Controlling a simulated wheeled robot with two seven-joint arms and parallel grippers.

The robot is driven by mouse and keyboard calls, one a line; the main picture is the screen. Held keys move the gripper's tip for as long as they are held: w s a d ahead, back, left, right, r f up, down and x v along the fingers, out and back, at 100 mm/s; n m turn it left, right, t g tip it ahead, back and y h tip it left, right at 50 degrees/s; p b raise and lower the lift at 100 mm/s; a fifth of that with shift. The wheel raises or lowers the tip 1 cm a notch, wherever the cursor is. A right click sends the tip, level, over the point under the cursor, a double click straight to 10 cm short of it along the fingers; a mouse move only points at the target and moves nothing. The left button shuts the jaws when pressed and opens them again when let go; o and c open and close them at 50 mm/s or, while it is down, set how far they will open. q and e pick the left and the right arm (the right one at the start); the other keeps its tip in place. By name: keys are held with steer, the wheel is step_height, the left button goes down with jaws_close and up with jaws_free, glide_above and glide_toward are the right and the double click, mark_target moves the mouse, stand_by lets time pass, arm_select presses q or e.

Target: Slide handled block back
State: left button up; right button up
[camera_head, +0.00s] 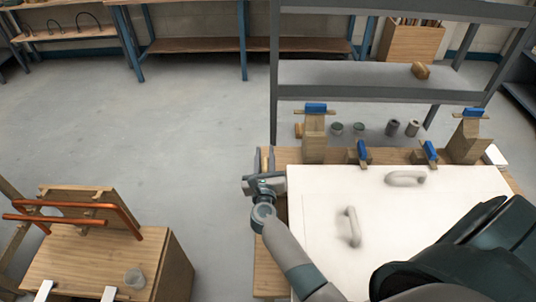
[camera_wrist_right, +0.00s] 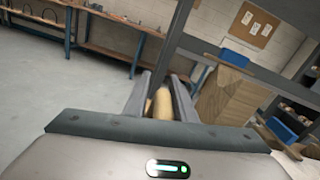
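My right gripper (camera_head: 264,160) is at the left edge of the workbench, beside the white panel, with its fingers pointing away from me. In the right wrist view, a tan, rounded wooden piece (camera_wrist_right: 163,104) lies between the two separated fingers. It may be the block's handle, but the gripper hides its lower part. I cannot tell whether the fingers press on it. The block itself cannot be made out clearly. My left gripper is not in view.
The white panel (camera_head: 320,205) carries two grey handles, one near (camera_head: 352,228) and one far (camera_head: 405,178). Wooden blocks with blue clamps (camera_head: 315,140) line its far edge, before a grey shelf rack (camera_head: 350,78). A table with copper pipes (camera_head: 75,222) stands at left. Open floor lies between.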

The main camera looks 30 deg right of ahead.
steer(key=shift+o, duration=0.7)
steer(key=shift+w+a, duration=0.1)
steer(key=shift+a, duration=0.05)
